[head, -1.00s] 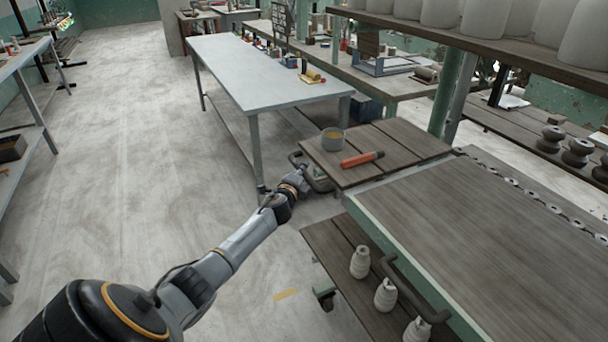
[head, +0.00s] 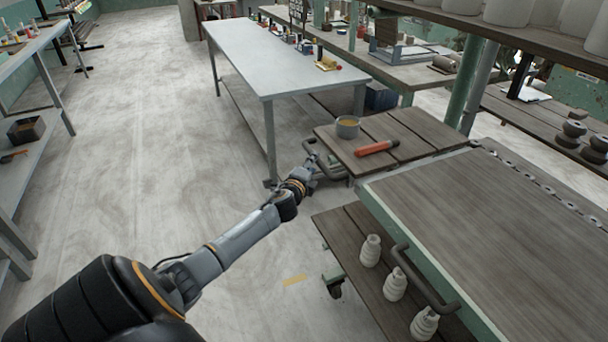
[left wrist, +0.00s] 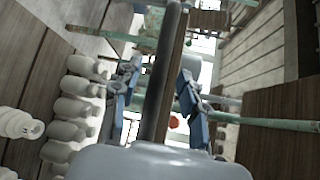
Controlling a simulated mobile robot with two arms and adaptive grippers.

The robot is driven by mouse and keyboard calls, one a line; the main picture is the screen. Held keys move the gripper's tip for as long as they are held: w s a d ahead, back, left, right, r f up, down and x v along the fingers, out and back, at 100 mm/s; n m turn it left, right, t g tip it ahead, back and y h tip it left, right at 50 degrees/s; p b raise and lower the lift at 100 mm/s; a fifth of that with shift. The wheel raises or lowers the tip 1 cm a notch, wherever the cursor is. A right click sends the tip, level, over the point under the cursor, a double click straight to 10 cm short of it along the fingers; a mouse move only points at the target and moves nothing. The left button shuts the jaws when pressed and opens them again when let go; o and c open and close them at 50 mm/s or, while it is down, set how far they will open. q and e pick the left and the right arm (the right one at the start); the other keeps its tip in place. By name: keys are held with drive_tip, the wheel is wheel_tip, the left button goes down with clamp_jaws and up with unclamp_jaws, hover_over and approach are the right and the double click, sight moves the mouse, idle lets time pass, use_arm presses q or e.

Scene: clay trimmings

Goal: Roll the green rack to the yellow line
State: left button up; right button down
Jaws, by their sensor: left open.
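The green-framed rack (head: 375,213) with a wooden top stands at the right in the head view. A bar handle (head: 424,284) is on its near side, and white vases stand on its lower shelf (head: 345,228). A caster (head: 334,286) shows below. My left gripper (head: 311,168) is at a grey handle (head: 329,170) beside the planked top. In the left wrist view its open fingers (left wrist: 160,68) stand either side of a dark bar (left wrist: 163,85); contact is unclear. My right gripper is not in view.
A planked surface (head: 424,131) holds a grey pot (head: 347,127) and an orange-handled tool (head: 376,148). A pale table (head: 280,65) stands behind, close to my left gripper. Shelving (head: 50,100) lines the left. The floor (head: 130,160) between is clear.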

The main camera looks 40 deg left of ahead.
use_arm(q)
drive_tip(key=v, duration=0.7)
drive_tip(key=shift+s, duration=0.25)
drive_tip(key=s+d+f+n+g+h, duration=0.15)
drive_tip(key=s+f, duration=0.35)
drive_tip(key=f, duration=0.6)
drive_tip(key=s+d+f+n+g, duration=0.3)
drive_tip(key=s+f, duration=0.2)
drive_tip(key=f, duration=0.6)
drive_tip(key=s+d+f+n+g+h, duration=0.15)
drive_tip(key=s+f, duration=0.35)
drive_tip(key=f, duration=0.6)
drive_tip(key=s+d+f+n+g+h, duration=0.1)
drive_tip(key=s+d+f+n+g, duration=0.1)
drive_tip(key=s+d+f, duration=0.4)
drive_tip(key=s+d+f+n+g+h, duration=0.1)
drive_tip(key=s+d+f, duration=0.6)
drive_tip(key=s, duration=0.9)
drive_tip(key=s+d+f+n+g+h, duration=0.1)
drive_tip(key=s+d+f+n+g, duration=0.2)
drive_tip(key=s+d+f+g, duration=0.2)
drive_tip(key=s+d+f, duration=0.1)
drive_tip(key=s+d, duration=0.2)
drive_tip(key=s, duration=0.4)
drive_tip(key=shift+d+f+n+p, duration=0.15)
drive_tip(key=shift+d+n+p, duration=0.15)
drive_tip(key=shift+p, duration=0.1)
